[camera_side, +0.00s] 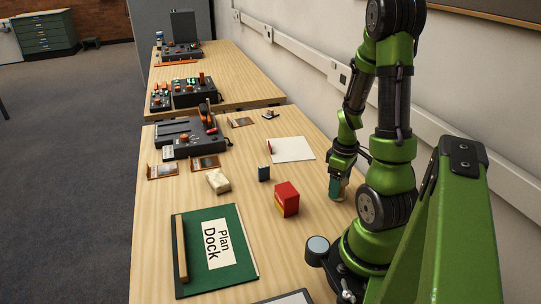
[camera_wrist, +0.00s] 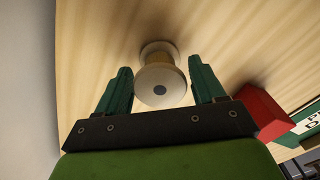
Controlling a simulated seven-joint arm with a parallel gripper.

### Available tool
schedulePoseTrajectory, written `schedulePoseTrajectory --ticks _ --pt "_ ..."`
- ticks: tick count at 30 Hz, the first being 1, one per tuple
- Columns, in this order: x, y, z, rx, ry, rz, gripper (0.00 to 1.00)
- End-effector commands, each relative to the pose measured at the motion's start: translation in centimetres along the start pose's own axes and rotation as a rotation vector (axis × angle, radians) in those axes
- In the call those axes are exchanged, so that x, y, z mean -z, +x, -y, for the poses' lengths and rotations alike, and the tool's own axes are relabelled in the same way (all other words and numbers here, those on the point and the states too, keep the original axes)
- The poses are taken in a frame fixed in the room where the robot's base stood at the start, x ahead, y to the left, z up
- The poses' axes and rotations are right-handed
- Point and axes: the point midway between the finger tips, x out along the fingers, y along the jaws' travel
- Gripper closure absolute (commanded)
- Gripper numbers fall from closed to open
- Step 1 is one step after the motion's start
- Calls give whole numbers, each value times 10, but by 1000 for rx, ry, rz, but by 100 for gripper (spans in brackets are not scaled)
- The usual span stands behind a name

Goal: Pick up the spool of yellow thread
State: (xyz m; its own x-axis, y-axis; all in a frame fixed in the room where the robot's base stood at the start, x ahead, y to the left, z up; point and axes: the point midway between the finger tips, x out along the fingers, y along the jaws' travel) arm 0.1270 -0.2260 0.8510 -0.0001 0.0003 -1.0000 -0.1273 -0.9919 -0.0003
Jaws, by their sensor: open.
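A spool (camera_wrist: 160,86) shows in the wrist view with its pale round end and dark centre hole facing the camera. It looks cream to tan, and its yellow thread is hard to make out. My gripper (camera_wrist: 160,68) is open, with one green finger on each side of the spool and a gap on both sides. In the side view, my gripper (camera_side: 335,186) is low over the right side of the table, pointing down. It mostly hides the spool there.
A red box (camera_side: 287,199) stands left of my gripper; it also shows in the wrist view (camera_wrist: 262,112). The wall is close on the right.

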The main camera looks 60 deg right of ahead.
Motion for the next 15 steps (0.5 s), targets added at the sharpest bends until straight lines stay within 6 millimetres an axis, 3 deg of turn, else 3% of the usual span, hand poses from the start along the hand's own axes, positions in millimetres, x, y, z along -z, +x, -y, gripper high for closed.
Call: schedulePoseTrajectory --ticks 9,15 --pt "0 5 0 -1 0 -1 33" --pt "0 5 0 0 0 -1 64"
